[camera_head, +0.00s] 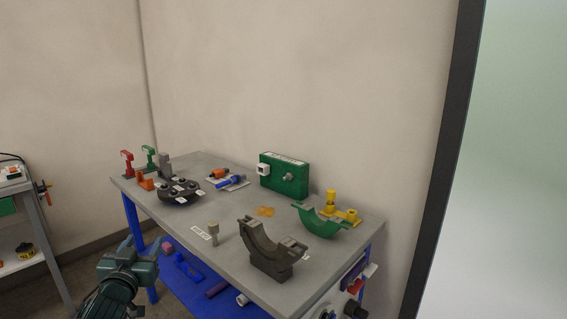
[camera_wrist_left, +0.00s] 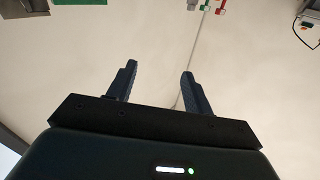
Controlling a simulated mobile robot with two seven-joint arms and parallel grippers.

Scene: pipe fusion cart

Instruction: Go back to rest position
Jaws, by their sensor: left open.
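My left gripper (camera_wrist_left: 158,88) shows in the left wrist view with its two dark fingers apart and nothing between them. In the head view my left arm comes in at the bottom left, and the dark green gripper end (camera_head: 128,266) is in front of the table's left side, apart from the table. Its fingertips are hard to make out there. My right gripper is not in either view.
A grey table (camera_head: 215,258) with blue legs carries a dark half-ring clamp (camera_head: 268,255), a green clamp (camera_head: 320,222), a green box (camera_head: 284,177), a dark round fixture (camera_head: 180,192) and yellow parts (camera_head: 345,215). A shelf cart (camera_head: 38,215) stands at left. Floor shows between them.

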